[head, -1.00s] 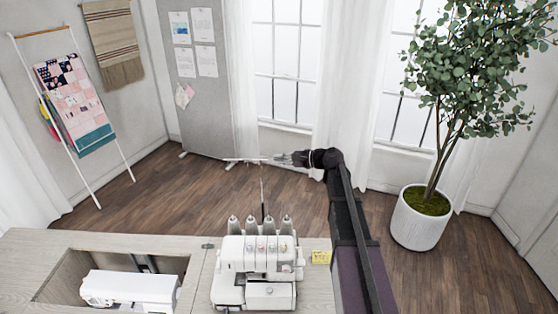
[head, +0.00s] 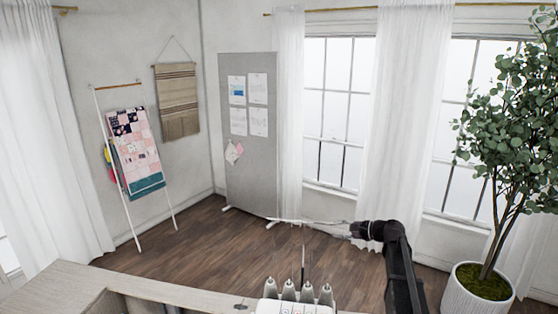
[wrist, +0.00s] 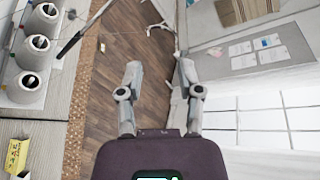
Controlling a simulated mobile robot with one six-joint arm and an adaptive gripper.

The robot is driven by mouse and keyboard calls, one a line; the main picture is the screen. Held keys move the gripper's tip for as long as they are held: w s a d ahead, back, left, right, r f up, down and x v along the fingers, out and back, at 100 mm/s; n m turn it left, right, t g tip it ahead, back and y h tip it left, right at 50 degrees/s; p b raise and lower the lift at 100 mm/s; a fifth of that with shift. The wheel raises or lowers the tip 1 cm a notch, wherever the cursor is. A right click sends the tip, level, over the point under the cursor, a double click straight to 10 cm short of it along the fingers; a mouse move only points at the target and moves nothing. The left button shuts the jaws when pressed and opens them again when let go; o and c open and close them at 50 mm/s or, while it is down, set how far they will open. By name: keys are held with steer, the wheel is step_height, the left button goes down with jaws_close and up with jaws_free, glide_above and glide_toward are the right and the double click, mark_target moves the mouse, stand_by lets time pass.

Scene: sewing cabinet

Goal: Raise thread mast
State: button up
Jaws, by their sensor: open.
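The thread mast (head: 303,262) shows in the head view as a thin dark upright rod above the serger's thread cones (head: 298,292), with a thin pale crossbar (head: 290,220) at its top. In the wrist view a slim dark rod (wrist: 82,34), likely the mast, slants up from the cones (wrist: 27,87) at upper left. My gripper (head: 318,228) is beside the mast top, at the right part of the crossbar. In the wrist view my gripper (wrist: 158,72) has its two fingers apart, with only floor between them. I cannot tell whether it touches the crossbar.
The serger (head: 275,307) is mostly below the head frame. The cabinet top (head: 75,285) runs along the lower left. A potted plant (head: 478,285) stands at right. The floor (head: 205,245) behind is clear.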

steer(key=s+a+f+n+g+h+b, duration=0.1)
steer(key=s+a+f+n, duration=0.1)
steer(key=s+f, duration=0.3)
steer(key=s+a+f+n+g+h+b, duration=0.2)
steer(key=s+a+f+n, duration=0.1)
steer(key=s+f, duration=0.2)
steer(key=s+a+f+n+g+h+b, duration=0.2)
steer(key=s+f, duration=0.3)
steer(key=s, duration=0.1)
steer(key=shift+s+a+f, duration=0.15)
steer(key=shift+s+a, duration=0.1)
steer(key=shift+s, duration=0.15)
steer(key=s+d+f+n+g+h+b, duration=0.1)
steer(key=s+f+n+h+b, duration=0.1)
steer(key=s, duration=0.5)
steer(key=s+d+f+n+g+h+b, duration=0.1)
steer(key=s+f+n+h+b, duration=0.2)
steer(key=s, duration=0.4)
step_height(320, 180, down, 3)
steer(key=shift+d+r+n+g+h, duration=0.1)
steer(key=shift+d+n+g+h, duration=0.25)
steer(key=shift+h, duration=0.65)
steer(key=shift+a, duration=0.1)
steer(key=shift+s, duration=0.2)
